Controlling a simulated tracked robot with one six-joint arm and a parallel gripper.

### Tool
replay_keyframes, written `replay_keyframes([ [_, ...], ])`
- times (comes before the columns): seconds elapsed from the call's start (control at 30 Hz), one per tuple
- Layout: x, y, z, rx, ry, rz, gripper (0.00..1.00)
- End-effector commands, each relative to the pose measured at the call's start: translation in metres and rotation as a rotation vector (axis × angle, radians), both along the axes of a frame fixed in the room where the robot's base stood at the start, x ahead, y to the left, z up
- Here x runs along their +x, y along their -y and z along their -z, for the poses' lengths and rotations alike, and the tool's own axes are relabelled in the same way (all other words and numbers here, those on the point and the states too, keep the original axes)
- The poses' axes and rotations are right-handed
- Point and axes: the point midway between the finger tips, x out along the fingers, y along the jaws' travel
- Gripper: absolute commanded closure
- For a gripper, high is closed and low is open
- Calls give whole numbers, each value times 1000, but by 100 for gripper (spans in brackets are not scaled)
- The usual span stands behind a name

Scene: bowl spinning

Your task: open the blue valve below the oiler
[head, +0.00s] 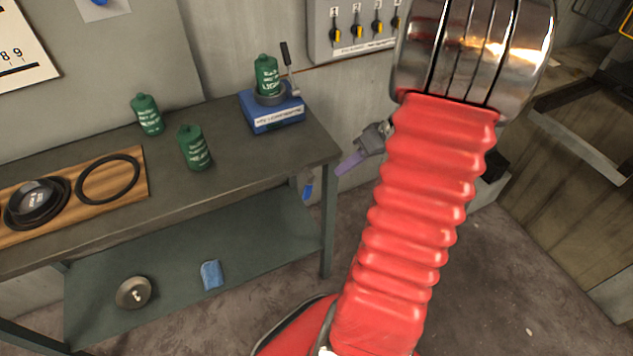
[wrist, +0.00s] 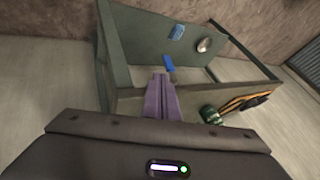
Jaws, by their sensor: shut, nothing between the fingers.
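The blue valve handle (head: 308,190) shows as a small piece at the right end of the workbench, just below the tabletop. It also shows in the wrist view (wrist: 169,62), just beyond my fingertips. Above it, a blue device with a white label (head: 275,112) stands on the bench corner and holds a green bottle (head: 267,75); this may be the oiler. My gripper (head: 345,168) has purple fingers and is shut and empty, to the right of the bench end. In the wrist view its fingers (wrist: 158,76) point towards the handle; I cannot tell whether they touch it.
The bench (head: 235,145) holds two more green bottles, one of them here (head: 194,148), and a wooden board (head: 125,195) with rings. Its lower shelf (head: 185,250) carries a blue cloth-like piece (head: 211,274) and a round metal lid (head: 133,292). A switch panel (head: 350,45) hangs behind.

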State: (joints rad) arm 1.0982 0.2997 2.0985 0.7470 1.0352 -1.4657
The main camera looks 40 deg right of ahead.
Motion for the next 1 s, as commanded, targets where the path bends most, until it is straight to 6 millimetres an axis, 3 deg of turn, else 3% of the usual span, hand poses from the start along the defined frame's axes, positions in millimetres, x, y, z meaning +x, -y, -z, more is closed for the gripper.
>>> replay_keyframes([
  [0.1,-11,23,15,14,37,27,100],
  [0.27,-17,36,22,16,64,40,100],
  [0.67,-16,35,24,15,66,39,100],
  [1.0,2,22,50,19,65,38,100],
])
